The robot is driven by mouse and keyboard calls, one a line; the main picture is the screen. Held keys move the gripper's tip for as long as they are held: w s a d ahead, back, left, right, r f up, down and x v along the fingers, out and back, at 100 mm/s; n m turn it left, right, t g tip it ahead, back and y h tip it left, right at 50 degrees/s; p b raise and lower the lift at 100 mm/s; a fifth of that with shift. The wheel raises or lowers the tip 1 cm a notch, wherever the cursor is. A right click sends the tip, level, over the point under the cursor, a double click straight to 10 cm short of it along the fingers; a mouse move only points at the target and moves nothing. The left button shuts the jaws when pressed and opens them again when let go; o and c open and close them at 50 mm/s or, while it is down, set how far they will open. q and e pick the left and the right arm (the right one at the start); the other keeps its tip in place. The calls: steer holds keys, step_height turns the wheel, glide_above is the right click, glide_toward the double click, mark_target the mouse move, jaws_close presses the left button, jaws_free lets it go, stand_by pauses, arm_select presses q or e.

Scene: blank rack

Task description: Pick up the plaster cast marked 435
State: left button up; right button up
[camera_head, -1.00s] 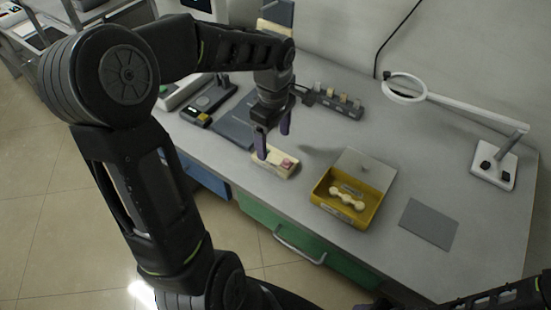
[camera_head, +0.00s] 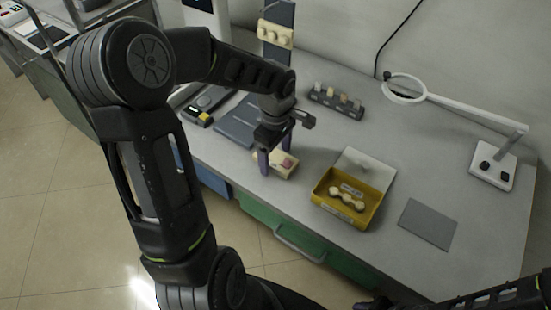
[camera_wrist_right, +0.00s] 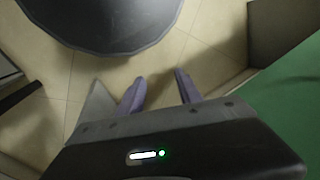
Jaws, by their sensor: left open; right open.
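No marking 435 is readable in these views, so I cannot tell which piece is that plaster cast. A cream block with a pink patch (camera_head: 287,162) lies near the table's front edge. My left gripper (camera_head: 276,158) points down over it, open, its purple fingers partly hiding the block; I cannot tell if they touch it. A cream knobbed piece (camera_head: 347,199) lies in a yellow box (camera_head: 328,209). Another cream knobbed piece (camera_head: 275,34) is on an upright dark blue stand at the back. My right gripper (camera_wrist_right: 158,92) is open and empty over the floor.
A dark rack with several small pieces (camera_head: 337,102) stands at the back. A white magnifier lamp (camera_head: 466,108) and a grey mat (camera_head: 428,224) are at the right. A dark flat panel (camera_head: 238,124) lies left of my left gripper. The table between block and rack is clear.

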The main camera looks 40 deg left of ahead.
mark_target(276, 157)
arm_select(q)
steer(key=shift+c, duration=0.5)
steer(key=c, duration=1.5)
steer(key=shift+c, duration=0.2)
step_height(276, 157, up, 10)
steer(key=shift+r, duration=0.1)
